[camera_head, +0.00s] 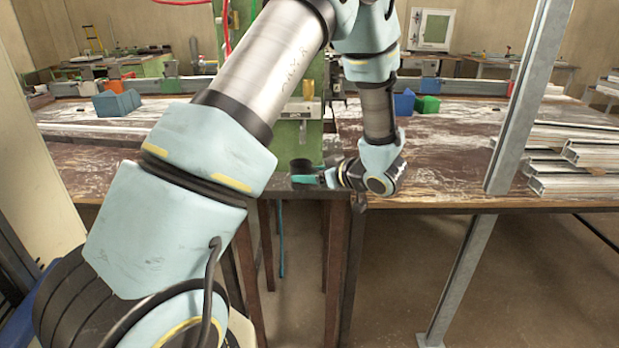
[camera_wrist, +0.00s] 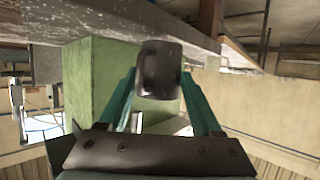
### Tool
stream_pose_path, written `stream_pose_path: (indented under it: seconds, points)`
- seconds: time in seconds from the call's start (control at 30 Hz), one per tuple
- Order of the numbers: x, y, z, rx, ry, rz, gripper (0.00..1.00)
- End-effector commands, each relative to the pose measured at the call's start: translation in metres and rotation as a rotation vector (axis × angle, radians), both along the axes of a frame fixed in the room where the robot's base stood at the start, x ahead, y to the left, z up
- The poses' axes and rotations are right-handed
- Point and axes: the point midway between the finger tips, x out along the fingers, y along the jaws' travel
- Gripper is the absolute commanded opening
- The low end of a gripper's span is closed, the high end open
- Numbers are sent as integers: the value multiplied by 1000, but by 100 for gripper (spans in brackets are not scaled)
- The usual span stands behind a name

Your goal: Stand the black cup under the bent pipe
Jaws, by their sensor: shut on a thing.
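The black cup (camera_head: 301,166) is at the near edge of the workbench, in front of the green column, and looks upright. My gripper (camera_head: 308,180) reaches it from the right with teal fingers. In the wrist view the cup (camera_wrist: 160,68) sits between the two fingers of my gripper (camera_wrist: 159,85), which is shut on it. I cannot tell whether the cup's base touches the bench top. I cannot make out the bent pipe in either view; my arm covers part of the area around the column.
The green column (camera_head: 298,140) rises behind the cup. The brown workbench (camera_head: 450,165) is bare on the right up to a grey upright post (camera_head: 522,110) and stacked metal profiles (camera_head: 580,160). Blue and green blocks (camera_head: 427,104) lie farther back.

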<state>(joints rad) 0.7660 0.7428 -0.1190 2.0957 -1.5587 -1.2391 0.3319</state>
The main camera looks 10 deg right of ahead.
Motion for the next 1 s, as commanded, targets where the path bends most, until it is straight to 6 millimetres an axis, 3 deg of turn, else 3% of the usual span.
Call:
stream_pose_path:
  seconds: [0.53,1.0]
  points:
    - [38,-7,-2,1,0,2,2]
    - [46,-8,-3,0,0,1,2]
